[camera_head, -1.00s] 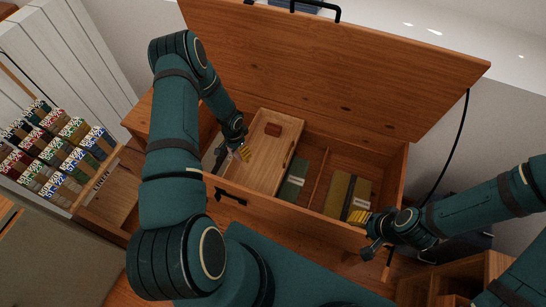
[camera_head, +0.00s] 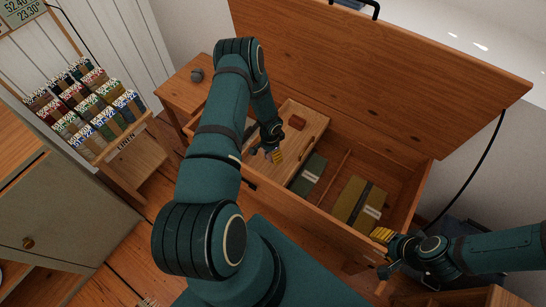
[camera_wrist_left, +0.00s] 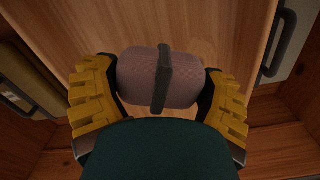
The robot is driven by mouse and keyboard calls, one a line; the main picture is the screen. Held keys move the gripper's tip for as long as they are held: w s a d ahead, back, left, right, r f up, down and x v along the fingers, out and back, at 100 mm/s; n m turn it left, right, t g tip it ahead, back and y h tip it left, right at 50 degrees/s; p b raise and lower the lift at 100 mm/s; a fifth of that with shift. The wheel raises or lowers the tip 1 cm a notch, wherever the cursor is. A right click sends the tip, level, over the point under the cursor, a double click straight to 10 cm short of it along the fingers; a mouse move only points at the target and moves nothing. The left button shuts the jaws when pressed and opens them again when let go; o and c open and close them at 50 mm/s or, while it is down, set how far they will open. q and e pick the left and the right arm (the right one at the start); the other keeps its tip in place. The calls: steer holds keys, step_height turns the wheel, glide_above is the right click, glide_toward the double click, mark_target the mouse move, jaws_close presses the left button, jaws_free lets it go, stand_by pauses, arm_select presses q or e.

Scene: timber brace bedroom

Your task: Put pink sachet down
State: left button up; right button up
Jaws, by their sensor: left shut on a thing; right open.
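The pink sachet (camera_wrist_left: 135,78) is a soft, rounded bundle with a dark band around its middle. It lies crosswise between the yellow fingers of my left gripper (camera_wrist_left: 160,85), which is shut on it. Below it is the pale wooden tray (camera_wrist_left: 225,20) in the chest; whether the sachet touches the tray cannot be told. In the head view my left gripper (camera_head: 274,155) is over the front part of the tray (camera_head: 311,124), and the sachet is mostly hidden there. My right gripper (camera_head: 383,252) is open and empty at the chest's front right edge.
The open chest (camera_head: 400,185) holds a dark green packet (camera_head: 308,173) and an olive packet (camera_head: 352,197) right of the tray. A small reddish-brown block (camera_head: 298,120) is at the tray's far end. The lid (camera_head: 380,80) stands raised behind. A sample rack (camera_head: 85,105) is at left.

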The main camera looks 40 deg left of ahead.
arm_select(q)
steer(key=shift+f+b, duration=0.6)
steer(key=shift+f, duration=1.75)
steer(key=shift+r, duration=0.1)
steer(key=o, duration=1)
step_height(320, 180, up, 12)
steer(key=p, duration=0.3)
